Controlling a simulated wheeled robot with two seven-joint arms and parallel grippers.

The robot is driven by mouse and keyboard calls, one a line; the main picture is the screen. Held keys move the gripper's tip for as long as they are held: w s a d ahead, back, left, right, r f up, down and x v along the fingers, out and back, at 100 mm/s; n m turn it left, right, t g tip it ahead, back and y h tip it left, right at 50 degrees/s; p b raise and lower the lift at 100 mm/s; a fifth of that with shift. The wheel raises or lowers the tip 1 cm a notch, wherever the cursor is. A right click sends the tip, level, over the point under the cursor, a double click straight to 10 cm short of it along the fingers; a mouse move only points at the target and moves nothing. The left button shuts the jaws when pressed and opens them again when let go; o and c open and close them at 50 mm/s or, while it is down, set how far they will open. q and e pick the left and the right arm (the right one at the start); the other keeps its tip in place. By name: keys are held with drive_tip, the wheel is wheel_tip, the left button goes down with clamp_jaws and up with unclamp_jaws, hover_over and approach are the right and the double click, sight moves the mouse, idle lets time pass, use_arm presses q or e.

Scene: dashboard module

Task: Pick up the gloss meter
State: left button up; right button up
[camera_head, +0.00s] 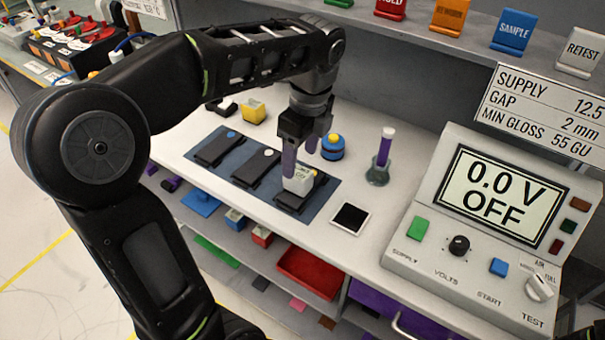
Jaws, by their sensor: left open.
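A small pale block with a little display, which looks like the gloss meter (299,181), sits on the rightmost dark panel (322,186) on the blue mat (227,174). My left gripper (301,160) points down directly over it. Its two purple-grey fingers are apart, with the nearer one overlapping the block's top left in the picture. I cannot tell whether the fingers touch the block. My right gripper is not in view.
A white-framed black tile (350,217) lies in front. The test console (480,240), reading "0.0 V OFF", stands at right.

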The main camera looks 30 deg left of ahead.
sight(299, 172)
use_arm(q)
drive_tip(key=shift+a+f, duration=0.1)
drive_tip(key=shift+f, duration=1.25)
drive_tip(key=shift+a+f, duration=0.15)
drive_tip(key=shift+f, duration=1.15)
drive_tip(key=shift+a+f, duration=0.1)
drive_tip(key=shift+f, duration=1.2)
clamp_jaws()
